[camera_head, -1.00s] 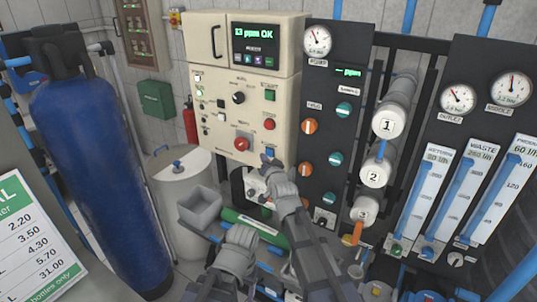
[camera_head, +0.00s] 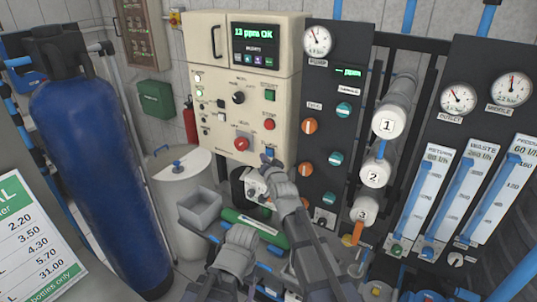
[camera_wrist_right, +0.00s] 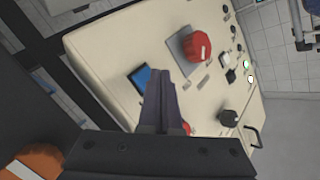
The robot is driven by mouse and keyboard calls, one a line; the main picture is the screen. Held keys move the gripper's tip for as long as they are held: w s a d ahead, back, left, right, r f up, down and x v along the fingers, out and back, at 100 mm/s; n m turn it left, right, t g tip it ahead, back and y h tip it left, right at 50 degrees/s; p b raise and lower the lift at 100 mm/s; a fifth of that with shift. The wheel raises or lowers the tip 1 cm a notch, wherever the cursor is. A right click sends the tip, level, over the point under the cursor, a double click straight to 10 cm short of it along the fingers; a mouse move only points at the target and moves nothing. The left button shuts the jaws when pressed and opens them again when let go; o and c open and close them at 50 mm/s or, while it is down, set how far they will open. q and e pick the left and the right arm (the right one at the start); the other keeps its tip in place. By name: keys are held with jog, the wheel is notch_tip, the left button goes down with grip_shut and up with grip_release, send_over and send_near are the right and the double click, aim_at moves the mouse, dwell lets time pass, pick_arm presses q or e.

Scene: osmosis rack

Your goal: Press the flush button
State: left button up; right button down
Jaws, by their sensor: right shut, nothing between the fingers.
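The blue square button (camera_head: 270,152), whose label I cannot read, sits at the lower right of the cream control panel (camera_head: 225,150). My right gripper (camera_head: 267,159) is shut and empty, its fingertips just below and in front of this button. In the right wrist view the shut fingertips (camera_wrist_right: 157,76) overlap the right edge of the blue button (camera_wrist_right: 140,78). I cannot tell whether they touch it. A grey arm part of mine is low in the middle of the head view; its fingers cannot be made out.
A red mushroom knob (camera_head: 241,144) on a grey plate is left of the blue button; it is large in the wrist view (camera_wrist_right: 196,46). A red button (camera_head: 269,124) and a green button (camera_head: 270,95) are above. The dark valve panel (camera_head: 327,185) stands close on the right.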

dwell(0.4)
jog(key=shift+w+d, duration=0.25)
jog(key=shift+w, duration=0.1)
jog(key=shift+w+d, duration=0.25)
jog(key=shift+w, duration=0.1)
dwell(0.7)
jog(key=shift+s+a, duration=0.45)
jog(key=shift+s, duration=0.3)
jog(key=s+a, duration=0.1)
jog(key=s, duration=0.1)
jog(key=s+a, duration=0.1)
jog(key=s, duration=0.1)
jog(key=shift+a, duration=0.4)
dwell(0.3)
dwell(0.4)
